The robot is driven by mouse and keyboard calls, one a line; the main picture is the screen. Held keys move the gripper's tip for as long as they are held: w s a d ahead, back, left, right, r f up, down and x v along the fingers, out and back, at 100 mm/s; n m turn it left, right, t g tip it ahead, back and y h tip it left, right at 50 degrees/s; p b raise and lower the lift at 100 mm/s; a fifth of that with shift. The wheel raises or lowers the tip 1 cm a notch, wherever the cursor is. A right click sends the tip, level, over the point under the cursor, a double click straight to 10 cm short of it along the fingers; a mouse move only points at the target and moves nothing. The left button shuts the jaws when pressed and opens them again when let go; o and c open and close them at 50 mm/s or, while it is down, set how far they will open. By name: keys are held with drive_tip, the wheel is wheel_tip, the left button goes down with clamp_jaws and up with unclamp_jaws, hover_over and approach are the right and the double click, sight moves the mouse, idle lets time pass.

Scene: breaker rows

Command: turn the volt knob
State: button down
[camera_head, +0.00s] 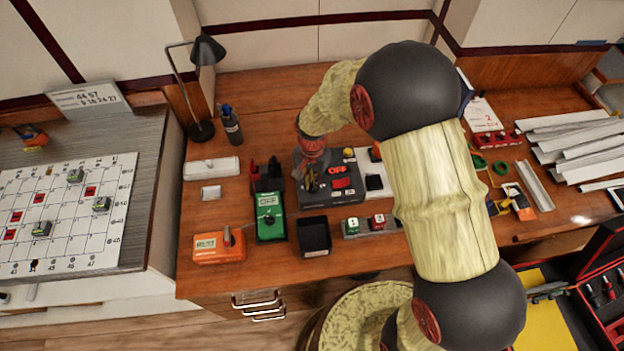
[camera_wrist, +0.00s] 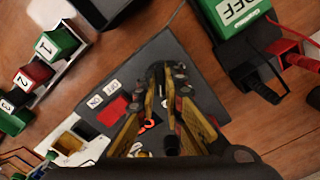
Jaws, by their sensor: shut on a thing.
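A dark grey panel box (camera_head: 352,204) stands on the wooden bench, with a red switch, a red lit OFF sign and a yellow button on its face. My gripper (camera_head: 311,183) is over its left part. In the wrist view the same panel (camera_wrist: 165,52) lies under my fingers. The fingertips (camera_wrist: 168,82) are closed together on a small dark knob, mostly hidden between them. Its label cannot be read, so I cannot tell whether it is the volt knob. A red switch (camera_wrist: 112,112) and small white labels are beside the fingers.
A green OFF meter (camera_head: 270,222) with dark and red plugs stands left of the panel. An orange box (camera_head: 219,247) with a knob, a black open tray (camera_head: 314,236) and numbered blocks (camera_head: 377,221) line the front. White strips (camera_head: 580,140) lie right.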

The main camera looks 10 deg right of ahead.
drive_tip(key=n+p, duration=0.1)
drive_tip(key=n, duration=0.4)
drive_tip(key=shift+d+n+p, duration=0.1)
drive_tip(key=shift+n+p, duration=0.2)
drive_tip(key=shift+p, duration=0.1)
drive_tip(key=n+p, duration=0.1)
drive_tip(key=n, duration=0.5)
drive_tip(key=shift+d, duration=0.1)
drive_tip(key=n+p, duration=0.1)
drive_tip(key=n, duration=0.4)
drive_tip(key=shift+w+n, duration=0.1)
drive_tip(key=shift+n, duration=0.3)
drive_tip(key=n+p, duration=0.1)
drive_tip(key=n, duration=0.3)
drive_tip(key=shift+w+n, duration=0.1)
drive_tip(key=shift+n, duration=0.2)
drive_tip(key=c, duration=1.9)
unclamp_jaws()
drive_tip(key=shift+d, duration=0.1)
wheel_tip(320, 180, up, 12)
